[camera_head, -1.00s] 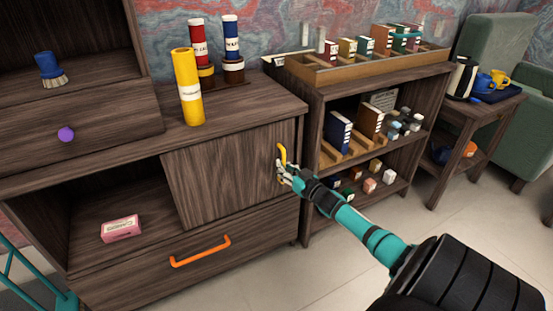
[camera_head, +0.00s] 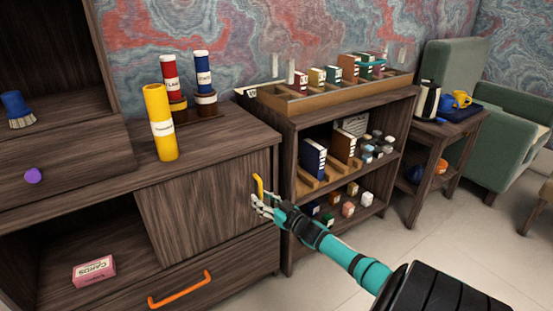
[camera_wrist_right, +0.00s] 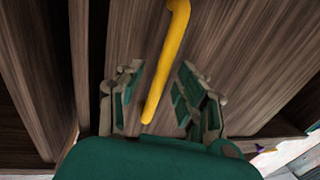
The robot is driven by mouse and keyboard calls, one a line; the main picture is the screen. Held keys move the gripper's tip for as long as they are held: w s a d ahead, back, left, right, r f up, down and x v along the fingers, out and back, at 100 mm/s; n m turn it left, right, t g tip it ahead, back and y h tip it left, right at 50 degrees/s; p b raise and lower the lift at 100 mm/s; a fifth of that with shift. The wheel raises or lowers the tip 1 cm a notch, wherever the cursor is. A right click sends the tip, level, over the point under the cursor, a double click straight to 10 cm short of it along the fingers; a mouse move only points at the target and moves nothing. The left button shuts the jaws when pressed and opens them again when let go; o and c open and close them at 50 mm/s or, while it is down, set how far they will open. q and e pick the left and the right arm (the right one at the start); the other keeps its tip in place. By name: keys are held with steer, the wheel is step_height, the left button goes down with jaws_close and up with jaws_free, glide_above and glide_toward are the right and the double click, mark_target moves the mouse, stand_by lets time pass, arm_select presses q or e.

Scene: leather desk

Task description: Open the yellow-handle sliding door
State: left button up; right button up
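The sliding door (camera_head: 195,205) is dark wood and covers the right part of the cabinet's middle opening. Its vertical yellow handle (camera_head: 258,186) is near the door's right edge. The left part of the opening is uncovered. My right gripper (camera_head: 260,203) is at the lower part of the handle. In the right wrist view, the yellow handle (camera_wrist_right: 170,60) runs between the two spread fingers of my right gripper (camera_wrist_right: 159,72). Gaps show on both sides, so the fingers are open around it, not clamped. My left gripper is not in view.
A pink card box (camera_head: 94,270) lies in the uncovered compartment. An orange drawer handle (camera_head: 180,290) is below the door. A yellow tube (camera_head: 161,122) stands on the cabinet top. A shelf unit (camera_head: 292,150) with books and boxes stands close on the right. Floor in front is clear.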

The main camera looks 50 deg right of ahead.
steer(key=s, duration=1.1)
steer(key=shift+a, duration=0.45)
